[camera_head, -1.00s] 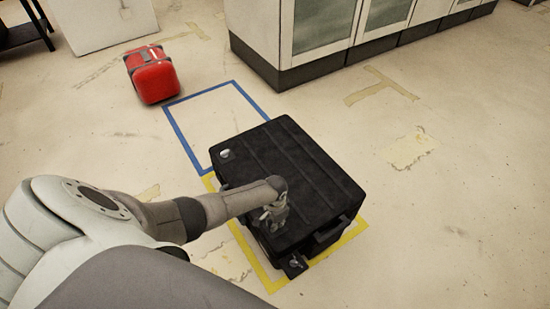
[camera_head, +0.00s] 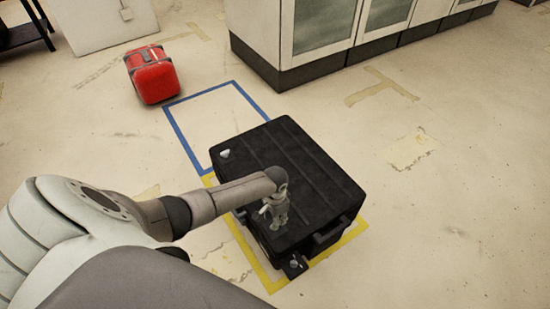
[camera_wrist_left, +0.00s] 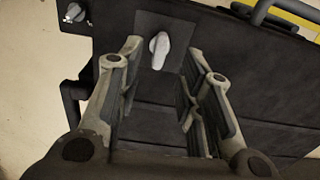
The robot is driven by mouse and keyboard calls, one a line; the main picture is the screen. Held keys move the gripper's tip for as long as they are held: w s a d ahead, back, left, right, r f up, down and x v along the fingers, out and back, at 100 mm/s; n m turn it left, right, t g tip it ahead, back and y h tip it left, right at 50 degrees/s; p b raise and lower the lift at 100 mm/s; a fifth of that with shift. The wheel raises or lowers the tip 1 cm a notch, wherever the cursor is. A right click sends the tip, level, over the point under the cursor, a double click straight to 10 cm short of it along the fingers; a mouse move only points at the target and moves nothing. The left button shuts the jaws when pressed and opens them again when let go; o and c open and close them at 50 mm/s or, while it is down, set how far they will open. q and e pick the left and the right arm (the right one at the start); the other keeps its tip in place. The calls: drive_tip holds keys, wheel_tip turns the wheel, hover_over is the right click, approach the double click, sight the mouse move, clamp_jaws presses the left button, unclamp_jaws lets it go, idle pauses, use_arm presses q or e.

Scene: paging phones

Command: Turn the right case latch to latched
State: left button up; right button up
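The black case (camera_head: 310,175) lies flat on the floor inside a yellow outline. In the left wrist view, a pale latch knob (camera_wrist_left: 158,50) sits on a dark square plate on the case lid, its long side running roughly up and down the picture. My left gripper (camera_wrist_left: 165,48) is open above the lid, with its fingers on either side of the knob and visible gaps to it. In the head view my left gripper (camera_head: 278,212) points down over the case's near side and hides that knob. Another pale latch (camera_head: 225,154) shows at the lid's far-left corner. My right gripper is out of view.
A small bracket with a round knob (camera_head: 294,264) sticks out at the case's near edge. A handle (camera_head: 328,232) is on its right-front side. A blue floor outline (camera_head: 178,128) is empty behind it. A red case (camera_head: 153,80) and cabinets (camera_head: 330,45) stand farther back.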

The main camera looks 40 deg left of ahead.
use_arm(q)
wheel_tip(320, 180, up, 8)
drive_tip(key=shift+f, duration=0.2)
idle(0.5)
